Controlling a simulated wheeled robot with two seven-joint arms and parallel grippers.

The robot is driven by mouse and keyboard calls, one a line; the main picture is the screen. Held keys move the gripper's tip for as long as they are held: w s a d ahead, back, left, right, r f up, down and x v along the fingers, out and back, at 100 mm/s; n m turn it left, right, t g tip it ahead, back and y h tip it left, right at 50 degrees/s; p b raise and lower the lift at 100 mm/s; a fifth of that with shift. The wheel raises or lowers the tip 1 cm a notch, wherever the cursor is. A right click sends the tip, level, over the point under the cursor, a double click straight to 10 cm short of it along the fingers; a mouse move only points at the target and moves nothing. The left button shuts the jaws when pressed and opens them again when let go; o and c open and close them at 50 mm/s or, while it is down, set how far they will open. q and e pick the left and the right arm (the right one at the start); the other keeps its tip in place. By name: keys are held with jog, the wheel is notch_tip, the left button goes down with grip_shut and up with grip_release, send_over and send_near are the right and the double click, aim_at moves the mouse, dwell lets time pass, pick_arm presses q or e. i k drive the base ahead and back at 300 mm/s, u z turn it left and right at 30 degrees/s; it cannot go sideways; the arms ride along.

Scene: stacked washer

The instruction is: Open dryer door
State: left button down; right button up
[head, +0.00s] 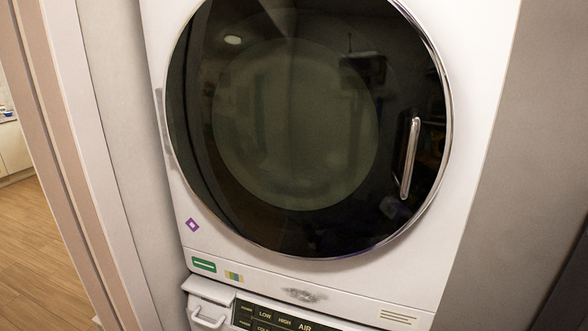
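The dryer (168,209) is the white upper machine of the stack and fills the middle of the head view. Its large round dark glass door (295,125) with a chrome rim looks shut. A vertical chrome bar handle (410,158) sits on the right side of the door glass. A hinge-like part shows at the door's left edge. Neither of my grippers is in view, and nothing touches the handle.
Below the dryer is a lower machine's control panel (275,318) with a small white handle (207,318) at its left. A door frame (62,150) and wall stand close on the left, with wooden floor (30,245) beyond. A grey wall (530,150) is on the right.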

aim_at(309, 130)
jog(key=z, duration=1.55)
jog(key=k, duration=1.2)
jog(key=u, duration=1.35)
jog(key=i, duration=0.5)
